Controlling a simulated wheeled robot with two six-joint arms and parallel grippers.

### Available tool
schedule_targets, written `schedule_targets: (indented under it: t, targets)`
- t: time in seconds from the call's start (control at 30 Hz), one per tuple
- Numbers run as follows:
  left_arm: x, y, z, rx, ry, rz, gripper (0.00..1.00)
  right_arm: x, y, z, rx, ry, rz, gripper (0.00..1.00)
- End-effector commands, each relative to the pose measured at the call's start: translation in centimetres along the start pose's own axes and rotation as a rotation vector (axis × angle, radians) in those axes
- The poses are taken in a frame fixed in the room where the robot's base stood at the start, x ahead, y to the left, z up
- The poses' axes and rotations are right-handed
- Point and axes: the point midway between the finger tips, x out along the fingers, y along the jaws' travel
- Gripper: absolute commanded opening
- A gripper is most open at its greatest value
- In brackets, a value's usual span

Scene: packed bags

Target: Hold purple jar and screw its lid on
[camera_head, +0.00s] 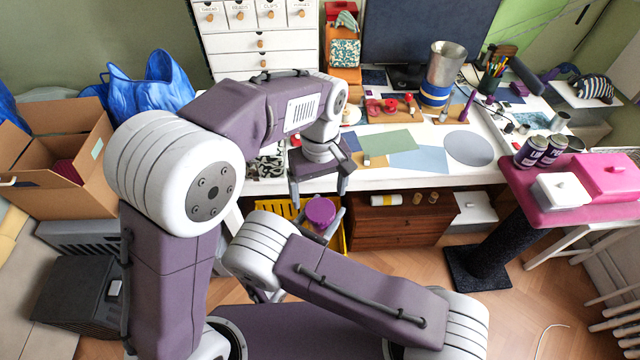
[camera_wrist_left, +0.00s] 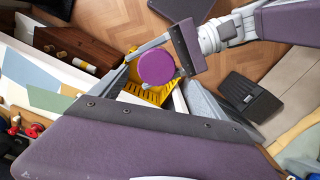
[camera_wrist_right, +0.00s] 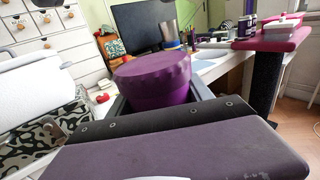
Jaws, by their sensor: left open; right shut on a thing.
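The purple jar (camera_wrist_right: 152,98) is held upright between the fingers of my right gripper (camera_head: 321,226), which is shut on it. A wide, ridged purple lid (camera_wrist_right: 152,71) sits on top of the jar; how tightly it is screwed cannot be told. The lid's round top also shows in the head view (camera_head: 320,211) and the left wrist view (camera_wrist_left: 157,67). My left gripper (camera_head: 318,192) is open and empty, pointing down just above the lid, with its fingers spread to either side and apart from it. The jar's lower part is hidden in the head view.
A yellow crate (camera_head: 291,209) stands on the floor below the jar. The white desk (camera_head: 430,178) with papers and tools is behind, with a brown wooden drawer box (camera_head: 385,227) under it.

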Motion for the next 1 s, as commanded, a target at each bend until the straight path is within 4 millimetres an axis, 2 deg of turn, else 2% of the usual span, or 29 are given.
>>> schedule_targets:
  t: [0.1, 0.27, 0.4, 0.67, 0.77, 1.0]
  targets:
    - [-0.4, 0.1, -0.1, -0.271, 0.002, 0.004, 0.85, 0.0, 0.0, 0.1, 0.0, -0.001, 0.0, 0.0]
    - [-0.9, 0.2, -0.1, -0.483, 0.005, 0.011, 0.85, 0.0, 0.0, 0.1, 0.0, -0.001, 0.0, 0.0]
    - [-1.5, 0.4, -0.3, -0.487, 0.012, 0.027, 0.85, 0.0, 0.0, 0.0, 0.0, -0.001, 0.0, 0.0]
    - [-1.4, 0.4, -0.3, -0.484, 0.011, 0.026, 0.85, 0.0, 0.0, 0.0, 0.0, -0.001, 0.0, 0.0]
    - [-0.5, 0.3, -0.3, -0.484, 0.01, 0.023, 0.85, 0.0, 0.0, 0.0, 0.0, -0.001, 0.0, 0.0]
    - [3.6, 0.4, -0.4, -0.483, 0.01, 0.022, 0.85, 0.0, 0.0, 0.1, 0.0, -0.001, 0.0, 0.0]
